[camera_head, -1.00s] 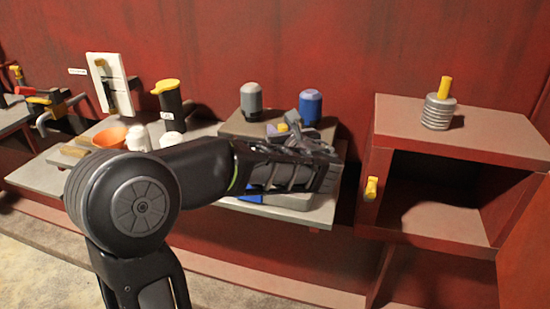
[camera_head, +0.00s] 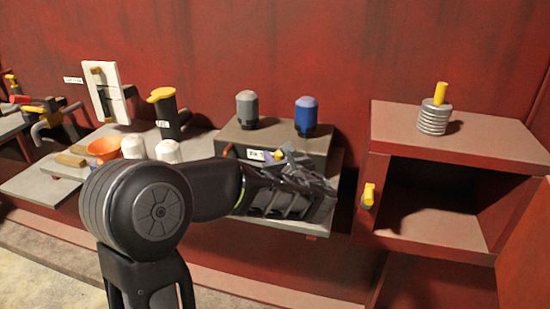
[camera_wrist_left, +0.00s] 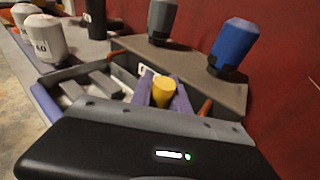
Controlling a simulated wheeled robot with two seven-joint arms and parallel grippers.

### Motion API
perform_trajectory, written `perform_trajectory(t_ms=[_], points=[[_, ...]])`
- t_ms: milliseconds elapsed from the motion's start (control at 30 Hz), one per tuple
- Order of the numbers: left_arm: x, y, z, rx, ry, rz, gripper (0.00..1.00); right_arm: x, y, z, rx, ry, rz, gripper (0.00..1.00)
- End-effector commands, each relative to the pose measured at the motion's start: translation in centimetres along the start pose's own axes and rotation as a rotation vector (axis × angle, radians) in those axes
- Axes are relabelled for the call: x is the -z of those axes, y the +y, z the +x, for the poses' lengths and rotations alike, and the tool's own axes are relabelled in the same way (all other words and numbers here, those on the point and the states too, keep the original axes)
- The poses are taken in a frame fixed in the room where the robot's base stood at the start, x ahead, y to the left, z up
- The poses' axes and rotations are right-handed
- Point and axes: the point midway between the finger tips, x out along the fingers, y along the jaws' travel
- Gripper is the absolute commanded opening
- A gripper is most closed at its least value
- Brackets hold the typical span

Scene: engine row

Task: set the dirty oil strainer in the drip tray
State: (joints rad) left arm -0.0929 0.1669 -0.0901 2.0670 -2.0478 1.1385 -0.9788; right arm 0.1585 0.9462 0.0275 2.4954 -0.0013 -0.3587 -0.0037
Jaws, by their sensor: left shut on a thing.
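My left gripper (camera_head: 290,185) is shut on a part with a yellow cylindrical top (camera_wrist_left: 164,91), seen between the purple finger pads in the left wrist view. It is likely the strainer; its lower body is hidden. A dark open tray (camera_wrist_left: 75,69) with orange end handles lies below the gripper, with grey blocks visible inside. In the head view my gripper covers most of this tray, so I cannot tell whether the held part touches it. A grey ribbed part with a yellow handle (camera_head: 433,118) stands upright on the red cabinet. My right gripper is not in view.
A grey cap (camera_head: 247,108) and a blue cap (camera_head: 306,117) stand on a raised block behind the gripper. The red cabinet (camera_head: 450,140) is at right, open-fronted.

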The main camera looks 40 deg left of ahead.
Motion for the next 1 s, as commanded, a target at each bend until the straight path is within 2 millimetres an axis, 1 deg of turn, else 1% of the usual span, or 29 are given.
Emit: perform_trajectory(t_ms=[167,200,433,667,800,867,1000], points=[[0.4,0.0,0.1,0.0,-0.001,-0.001,0.0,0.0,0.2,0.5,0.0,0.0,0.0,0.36],[0.3,0.0,0.1,0.0,0.0,0.0,0.24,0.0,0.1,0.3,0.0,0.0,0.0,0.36],[0.3,0.0,0.1,0.0,0.0,0.0,0.43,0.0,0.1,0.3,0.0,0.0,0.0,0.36],[0.2,0.0,0.1,0.0,0.0,0.0,0.43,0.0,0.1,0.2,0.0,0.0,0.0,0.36],[-0.2,0.0,-0.1,0.001,0.0,0.0,0.43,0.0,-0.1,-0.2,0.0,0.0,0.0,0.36],[-0.1,-0.1,-0.7,0.002,-0.001,-0.001,0.43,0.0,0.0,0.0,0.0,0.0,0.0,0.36],[-0.1,-0.1,-2.7,0.004,0.0,-0.002,0.43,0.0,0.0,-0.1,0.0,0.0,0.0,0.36]])
